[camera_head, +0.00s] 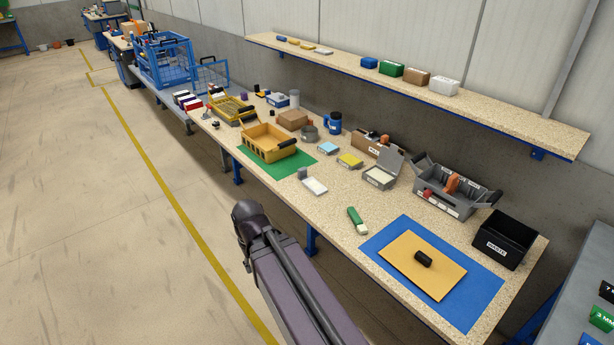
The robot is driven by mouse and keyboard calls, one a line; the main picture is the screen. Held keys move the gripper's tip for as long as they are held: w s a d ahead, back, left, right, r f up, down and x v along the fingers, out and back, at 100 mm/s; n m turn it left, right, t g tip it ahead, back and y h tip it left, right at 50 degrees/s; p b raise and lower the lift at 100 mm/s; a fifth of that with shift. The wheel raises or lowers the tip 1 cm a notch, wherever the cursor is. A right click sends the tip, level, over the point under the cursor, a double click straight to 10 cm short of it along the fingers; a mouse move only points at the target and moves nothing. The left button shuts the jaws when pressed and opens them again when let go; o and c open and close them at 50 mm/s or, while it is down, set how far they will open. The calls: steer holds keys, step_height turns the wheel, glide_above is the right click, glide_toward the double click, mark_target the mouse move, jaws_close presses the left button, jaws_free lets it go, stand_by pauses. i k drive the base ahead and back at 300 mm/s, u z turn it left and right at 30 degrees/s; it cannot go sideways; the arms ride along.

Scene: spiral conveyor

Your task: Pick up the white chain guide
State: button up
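A small flat white block (315,186) lies on the wooden workbench (335,225), near its front edge. It may be the white chain guide, but it is too small to be sure. A small grey piece (302,173) is right beside its upper left end. Another white box (444,86) is on the wall shelf. My arm rises from the bottom edge in front of the bench, ending in a dark rounded joint. No gripper fingers show.
A green-handled tool (355,219), a blue mat (471,302) with a tan board (412,277) and black cylinder (423,258), and a black waste bin (503,240) are to the right. A yellow tray (262,150) on a green mat is to the left.

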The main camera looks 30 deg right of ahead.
mark_target(311, 183)
steer(key=z, duration=0.35)
steer(key=i, duration=1)
steer(key=z, duration=0.5)
